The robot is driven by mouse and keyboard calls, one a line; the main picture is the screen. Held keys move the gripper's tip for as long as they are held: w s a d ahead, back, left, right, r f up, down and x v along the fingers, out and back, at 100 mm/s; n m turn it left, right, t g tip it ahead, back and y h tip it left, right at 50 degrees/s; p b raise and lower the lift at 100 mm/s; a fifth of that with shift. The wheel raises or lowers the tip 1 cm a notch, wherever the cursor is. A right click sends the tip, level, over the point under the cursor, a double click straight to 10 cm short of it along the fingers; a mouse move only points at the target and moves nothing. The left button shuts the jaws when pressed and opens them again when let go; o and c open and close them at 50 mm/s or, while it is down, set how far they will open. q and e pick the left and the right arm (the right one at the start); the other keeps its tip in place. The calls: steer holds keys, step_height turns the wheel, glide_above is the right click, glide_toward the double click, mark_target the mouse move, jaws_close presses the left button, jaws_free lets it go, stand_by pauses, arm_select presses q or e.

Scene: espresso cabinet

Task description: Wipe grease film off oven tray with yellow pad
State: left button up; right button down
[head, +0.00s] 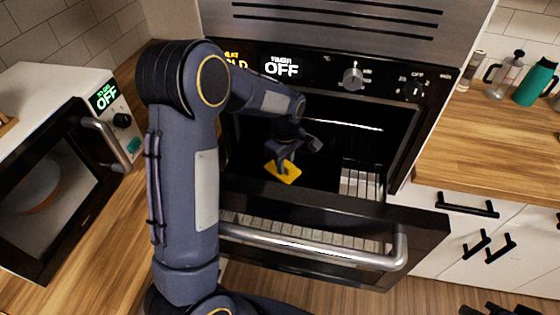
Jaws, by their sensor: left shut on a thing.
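The yellow pad (284,172) is inside the open oven, low in the cavity. My left gripper (285,163) reaches in from the left and is shut on the pad, which lies below its fingers. The oven tray (318,178) appears as a dark flat surface under and beside the pad. I cannot make out any grease film on it. Whether the pad touches the tray is too small to tell. A dark piece at the bottom right edge (492,309) looks like part of my right gripper, mostly cut off.
The oven door (415,232) is folded down, with a metal handle bar (310,251) along it. A pale rack (360,184) shows at the cavity's right. A microwave (60,190) stands on the left counter. A green bottle (534,83) and a glass press (503,76) stand on the right counter.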

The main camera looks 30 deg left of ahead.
mark_target(273, 168)
arm_select(q)
steer(key=shift+w+d+f, duration=0.1)
steer(key=shift+w+d, duration=0.1)
steer(key=shift+d, duration=0.95)
steer(key=shift+s+a, duration=0.15)
steer(key=shift+a, duration=0.6)
steer(key=shift+s+a, duration=0.1)
steer(key=shift+a, duration=0.6)
steer(key=shift+s+a, duration=0.2)
steer(key=shift+a, duration=0.5)
steer(key=shift+s+a, duration=0.2)
steer(key=shift+a, duration=0.45)
steer(key=shift+r+p, duration=0.45)
steer(key=shift+r, duration=0.15)
steer(key=shift+r+p, duration=1.75)
steer(key=shift+r, duration=0.65)
steer(key=shift+w, duration=0.1)
